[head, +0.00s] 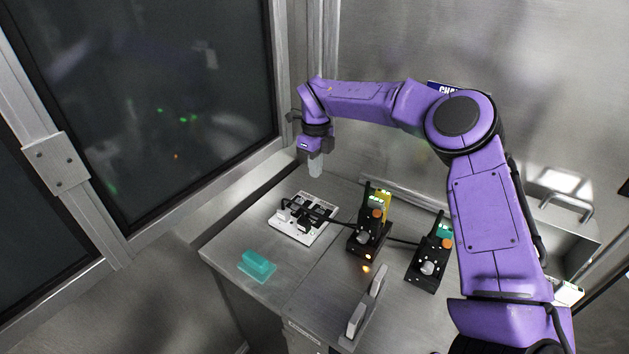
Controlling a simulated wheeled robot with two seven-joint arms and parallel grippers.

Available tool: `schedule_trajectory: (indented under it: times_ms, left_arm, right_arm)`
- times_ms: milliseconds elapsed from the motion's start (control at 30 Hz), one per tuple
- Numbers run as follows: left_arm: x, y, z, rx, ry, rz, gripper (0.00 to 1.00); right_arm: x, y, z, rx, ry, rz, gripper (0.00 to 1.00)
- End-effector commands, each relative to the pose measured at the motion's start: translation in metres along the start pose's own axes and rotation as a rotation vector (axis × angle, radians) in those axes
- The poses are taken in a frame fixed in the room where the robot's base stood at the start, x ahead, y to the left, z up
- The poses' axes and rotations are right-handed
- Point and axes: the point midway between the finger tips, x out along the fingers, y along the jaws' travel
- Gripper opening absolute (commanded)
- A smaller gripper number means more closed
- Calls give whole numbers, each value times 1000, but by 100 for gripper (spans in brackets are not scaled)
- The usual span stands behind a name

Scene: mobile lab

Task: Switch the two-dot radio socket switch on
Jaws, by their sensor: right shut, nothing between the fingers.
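A white socket strip (321,229) lies on the metal counter, with black plugs and cables on it. Its switches and any dot marks are too small to read, so I cannot tell which is the two-dot one or how it is set. My right gripper (315,168) is shut and empty, pointing down above the counter, behind and above the strip and apart from it. My left gripper is not in view. A black radio charger (362,240) with a yellow radio (384,203) stands right of the strip, an orange light glowing at its front.
A second black charger (422,277) with a teal-topped radio (444,231) stands farther right. A teal block (257,266) lies at the counter's front left. Grey upright handles (356,320) stand at the front. A dark window panel (150,110) is at left.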

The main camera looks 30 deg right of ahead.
Motion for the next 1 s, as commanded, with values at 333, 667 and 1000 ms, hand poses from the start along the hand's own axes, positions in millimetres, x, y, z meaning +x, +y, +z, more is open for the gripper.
schedule_trajectory:
  times_ms: [333, 667, 1000]
  left_arm:
    - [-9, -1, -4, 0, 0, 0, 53]
    - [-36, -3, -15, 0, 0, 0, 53]
    - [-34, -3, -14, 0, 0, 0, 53]
  right_arm:
    - [-3, -9, 0, 1, 0, 0, 0]
    - [-33, -15, -4, 7, -1, 0, 0]
    - [-102, -32, -7, 14, -3, -3, 0]
